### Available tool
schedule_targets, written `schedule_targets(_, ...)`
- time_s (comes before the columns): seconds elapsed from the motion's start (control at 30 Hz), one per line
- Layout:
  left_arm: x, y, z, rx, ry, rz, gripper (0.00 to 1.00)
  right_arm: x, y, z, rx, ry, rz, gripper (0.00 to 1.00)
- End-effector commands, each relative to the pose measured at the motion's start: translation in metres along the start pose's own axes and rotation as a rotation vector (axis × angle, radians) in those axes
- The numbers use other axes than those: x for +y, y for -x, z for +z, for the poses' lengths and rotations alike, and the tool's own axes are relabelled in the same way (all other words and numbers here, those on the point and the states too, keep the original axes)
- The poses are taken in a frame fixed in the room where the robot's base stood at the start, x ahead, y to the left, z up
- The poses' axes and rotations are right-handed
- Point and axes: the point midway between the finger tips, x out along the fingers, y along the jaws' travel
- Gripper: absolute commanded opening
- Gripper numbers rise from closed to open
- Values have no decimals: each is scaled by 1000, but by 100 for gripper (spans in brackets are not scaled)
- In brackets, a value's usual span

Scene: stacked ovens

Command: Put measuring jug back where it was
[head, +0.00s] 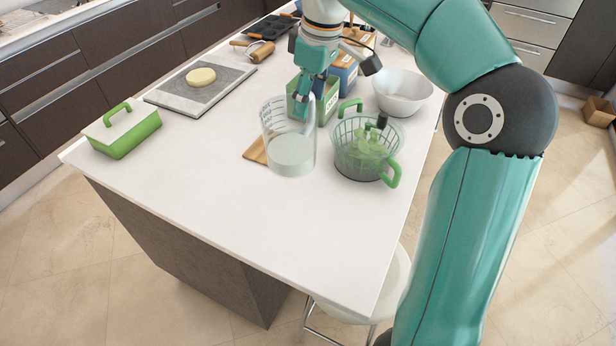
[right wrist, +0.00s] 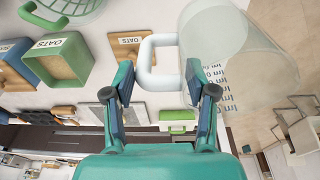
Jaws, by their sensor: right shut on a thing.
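The clear measuring jug (head: 290,150), with pale contents in its lower part, is near the middle of the white worktop in the head view. It looks upright there; I cannot tell whether its base touches the worktop. My right gripper (head: 303,104) is at its far side, shut on its handle. In the right wrist view the jug (right wrist: 232,50) fills the upper right, and its white handle (right wrist: 146,64) lies between the fingers of my right gripper (right wrist: 160,72). My left gripper is not in view.
A wooden lid (head: 254,153) lies partly behind the jug. A green basket (head: 345,158) stands close to its right. A green box (head: 326,100), blue box (head: 345,78) and white bowl (head: 405,95) stand behind. The worktop's front left is clear; a green-and-white dish (head: 125,137) is far left.

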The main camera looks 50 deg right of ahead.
Motion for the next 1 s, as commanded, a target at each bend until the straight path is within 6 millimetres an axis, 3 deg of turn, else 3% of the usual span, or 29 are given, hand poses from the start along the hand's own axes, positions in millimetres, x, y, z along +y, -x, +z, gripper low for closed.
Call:
schedule_targets(0.1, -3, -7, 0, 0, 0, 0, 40, -1, -33, 7, -3, -2, -2, 0)
schedule_targets(0.4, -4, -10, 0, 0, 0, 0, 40, -3, -105, 17, -3, -3, -1, 0)
schedule_targets(1.0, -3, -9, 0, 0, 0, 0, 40, -4, -167, 26, 0, -3, 0, 0)
